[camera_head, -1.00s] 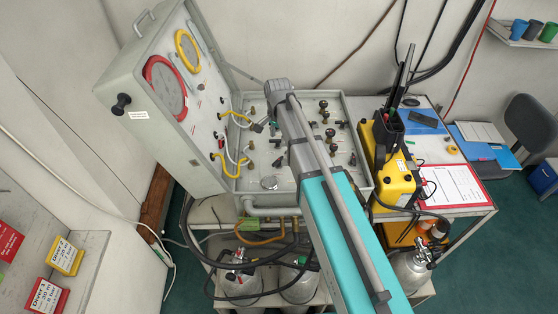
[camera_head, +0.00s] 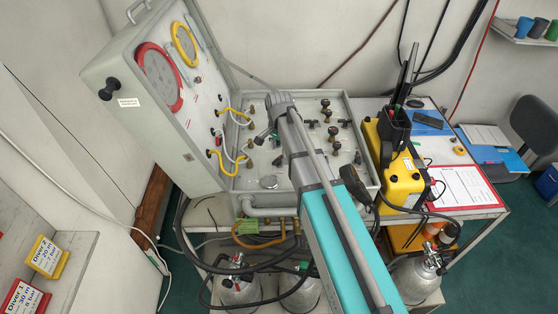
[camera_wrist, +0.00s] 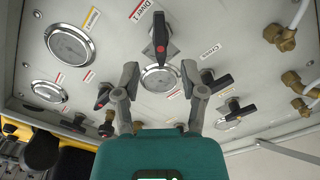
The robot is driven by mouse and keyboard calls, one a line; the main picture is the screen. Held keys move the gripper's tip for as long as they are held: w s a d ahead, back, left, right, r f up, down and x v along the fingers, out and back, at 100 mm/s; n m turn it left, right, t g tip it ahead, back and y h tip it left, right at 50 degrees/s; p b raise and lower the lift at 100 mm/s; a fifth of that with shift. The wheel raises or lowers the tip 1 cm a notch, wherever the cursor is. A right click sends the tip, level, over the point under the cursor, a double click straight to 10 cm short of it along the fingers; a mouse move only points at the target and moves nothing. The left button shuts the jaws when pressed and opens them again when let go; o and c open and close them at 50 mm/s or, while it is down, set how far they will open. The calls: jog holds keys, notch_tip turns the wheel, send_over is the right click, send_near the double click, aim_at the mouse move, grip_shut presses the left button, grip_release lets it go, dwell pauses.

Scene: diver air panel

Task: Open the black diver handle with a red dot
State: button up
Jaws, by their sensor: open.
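In the wrist view, a black lever handle with a red dot (camera_wrist: 160,34) sits on the grey panel (camera_wrist: 230,30) at top centre, beside a label that seems to read "Diver 1". It points roughly along the picture's vertical. My gripper (camera_wrist: 160,70) is open and empty, with its two grey fingers apart below the handle in the picture. The handle lies in line with the gap, and I see no contact. In the head view, my arm covers part of the panel (camera_head: 327,104), and I cannot clearly make out the fingertips or this handle.
Other black handles (camera_wrist: 216,82) (camera_wrist: 103,96), round gauges (camera_wrist: 69,44) and brass fittings (camera_wrist: 290,78) crowd the panel near the fingers. The raised case lid (camera_head: 130,75) stands left. A yellow device (camera_head: 401,170) stands right. Gas cylinders (camera_head: 240,285) stand below.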

aim_at(279, 158)
jog(key=shift+f+b, duration=1.75)
jog(key=shift+f, duration=0.25)
grip_shut()
